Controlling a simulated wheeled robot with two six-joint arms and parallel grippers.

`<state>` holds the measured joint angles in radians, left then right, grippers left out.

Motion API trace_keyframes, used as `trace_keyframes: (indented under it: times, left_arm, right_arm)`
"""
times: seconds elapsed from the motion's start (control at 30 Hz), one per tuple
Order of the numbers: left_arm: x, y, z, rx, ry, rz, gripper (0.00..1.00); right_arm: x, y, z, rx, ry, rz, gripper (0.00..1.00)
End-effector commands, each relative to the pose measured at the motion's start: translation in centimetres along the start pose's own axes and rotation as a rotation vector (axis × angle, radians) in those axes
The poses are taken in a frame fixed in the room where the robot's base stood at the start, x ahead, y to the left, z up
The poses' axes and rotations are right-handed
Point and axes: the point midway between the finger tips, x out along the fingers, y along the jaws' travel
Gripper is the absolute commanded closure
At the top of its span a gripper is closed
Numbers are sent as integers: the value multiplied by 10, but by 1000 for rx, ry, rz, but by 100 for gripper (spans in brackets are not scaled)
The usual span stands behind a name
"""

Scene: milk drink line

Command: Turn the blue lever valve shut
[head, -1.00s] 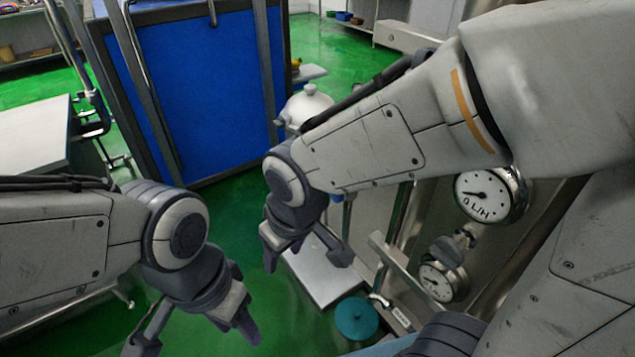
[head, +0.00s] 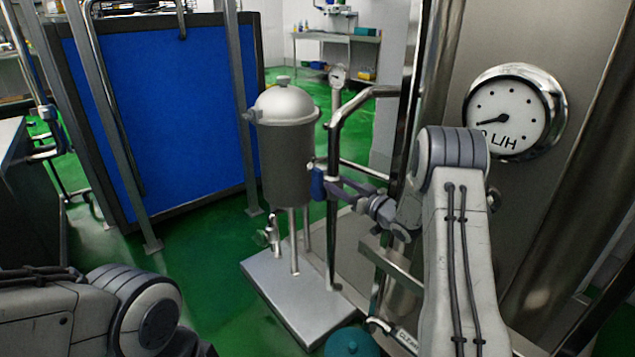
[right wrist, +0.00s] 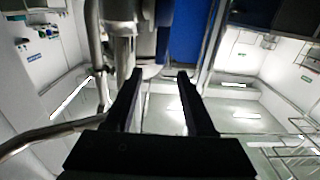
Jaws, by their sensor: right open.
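A small blue part (head: 317,182), which looks like the lever of the valve, sits on the steel pipe just right of the grey tank in the head view. My right gripper (head: 333,186) reaches it from the right, with its fingertips at or very near the blue part. I cannot tell whether they touch it. In the right wrist view my right gripper (right wrist: 158,76) is open, with pipework and a blue area beyond the fingertips. The lever itself is not clearly made out there. My left arm is at the lower left of the head view, its fingers out of frame.
The domed tank (head: 287,150) stands on legs on a metal platform (head: 300,305). A bent steel rail (head: 350,105) rises beside it. A flow gauge (head: 512,112) is at the right. A blue panel (head: 165,110) stands behind. A teal round object (head: 352,343) lies low in front.

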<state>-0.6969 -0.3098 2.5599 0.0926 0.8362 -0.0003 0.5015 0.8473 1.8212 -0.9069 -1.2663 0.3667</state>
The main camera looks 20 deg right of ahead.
Motion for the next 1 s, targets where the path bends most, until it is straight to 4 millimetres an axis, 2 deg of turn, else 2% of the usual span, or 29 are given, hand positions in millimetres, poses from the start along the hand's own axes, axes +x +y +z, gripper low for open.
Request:
trace_keyframes:
  times: [0.4, 0.5, 0.7, 0.97, 1.0]
  left_arm:
    - [15, -1, 1, 0, 0, 0, 50]
    - [18, -1, 1, 0, 0, 0, 50]
    - [20, -1, 1, 0, 0, 0, 50]
    - [19, -1, 1, 0, 0, 0, 50]
    - [19, -1, 1, 0, 0, 0, 50]
  right_arm:
    - [74, -3, 1, -2, 1, -3, 45]
    - [87, -2, 0, -1, 0, -2, 45]
    - [99, -2, -1, 1, -1, 0, 45]
    - [100, -2, -1, 1, -1, 0, 45]
    - [100, -1, -1, 1, -1, 0, 60]
